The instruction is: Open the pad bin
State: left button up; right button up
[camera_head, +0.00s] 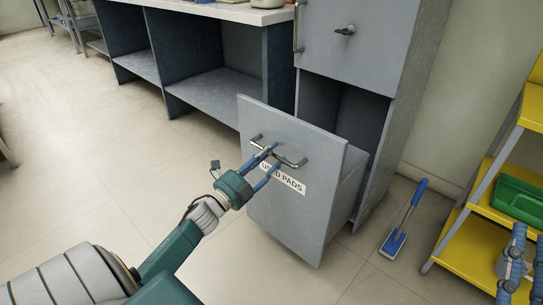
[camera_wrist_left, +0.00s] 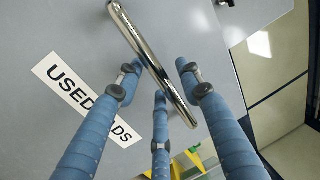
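The pad bin (camera_head: 290,225) is a grey tilt-out front marked "USED PADS" in the lower part of a tall grey cabinet. It stands tilted out at its top, with a dark opening behind it. Its metal bar handle (camera_head: 291,162) also shows in the left wrist view (camera_wrist_left: 150,58). My left gripper (camera_head: 271,162) is at the handle, its blue fingers spread on both sides of the bar with small gaps, so it looks open. The label (camera_wrist_left: 82,95) is partly hidden by a finger. My right gripper (camera_head: 524,262) is at the lower right edge, partly cut off.
A yellow shelf unit (camera_head: 476,252) with a green bin (camera_head: 520,199) stands at the right. A blue-handled floor brush (camera_head: 406,215) stands on the floor between shelf and cabinet. A workbench (camera_head: 215,88) adjoins the cabinet's left. The floor in front is clear.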

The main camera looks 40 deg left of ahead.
pick_arm(q)
jog(key=v, duration=1.1)
jog(key=shift+s, duration=0.35)
